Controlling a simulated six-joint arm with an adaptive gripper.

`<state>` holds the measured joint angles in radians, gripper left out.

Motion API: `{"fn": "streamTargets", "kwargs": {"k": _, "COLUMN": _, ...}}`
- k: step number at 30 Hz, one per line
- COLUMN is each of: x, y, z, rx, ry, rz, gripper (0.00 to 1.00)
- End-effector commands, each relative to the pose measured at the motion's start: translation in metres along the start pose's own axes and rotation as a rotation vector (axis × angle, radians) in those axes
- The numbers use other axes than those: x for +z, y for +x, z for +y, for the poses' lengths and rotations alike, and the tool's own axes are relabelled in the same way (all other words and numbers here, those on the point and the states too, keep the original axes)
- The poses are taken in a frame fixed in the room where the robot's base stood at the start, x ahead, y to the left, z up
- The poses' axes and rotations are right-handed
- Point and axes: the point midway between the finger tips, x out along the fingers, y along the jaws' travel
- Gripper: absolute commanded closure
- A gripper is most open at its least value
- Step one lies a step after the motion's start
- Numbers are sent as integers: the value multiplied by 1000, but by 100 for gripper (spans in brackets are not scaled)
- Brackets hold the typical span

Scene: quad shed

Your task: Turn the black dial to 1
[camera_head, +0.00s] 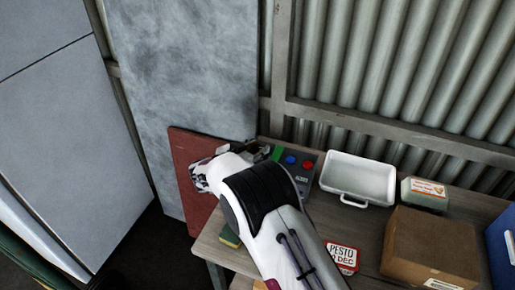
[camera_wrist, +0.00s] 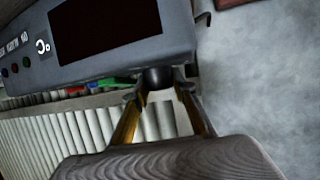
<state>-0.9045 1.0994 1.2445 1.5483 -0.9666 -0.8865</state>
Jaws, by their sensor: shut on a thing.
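In the wrist view the black dial (camera_wrist: 157,77) sticks out from the edge of a grey device (camera_wrist: 90,72) that has a dark screen. My gripper (camera_wrist: 160,93) has its two fingers closed in on the dial, one at each side, with the tips touching it. Any number or pointer mark on the dial is too small or hidden to read. A grey panel (camera_head: 310,158) with blue and red buttons shows just beyond my arm.
On the wooden bench (camera_head: 372,222) to the right stand a white tray (camera_head: 357,172), a small carton (camera_head: 424,193), a cardboard box (camera_head: 432,245) and a blue bin (camera_head: 502,240). A red pesto sign (camera_head: 342,256) lies nearer. A red-brown board (camera_head: 187,160) leans at the left.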

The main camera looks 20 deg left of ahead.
Motion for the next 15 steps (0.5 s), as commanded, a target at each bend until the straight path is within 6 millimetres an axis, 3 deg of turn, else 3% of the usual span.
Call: {"fn": "streamTargets", "kwargs": {"k": 15, "x": -2, "y": 0, "z": 0, "rx": 106, "ry": 45, "rz": 3, "gripper": 96}}
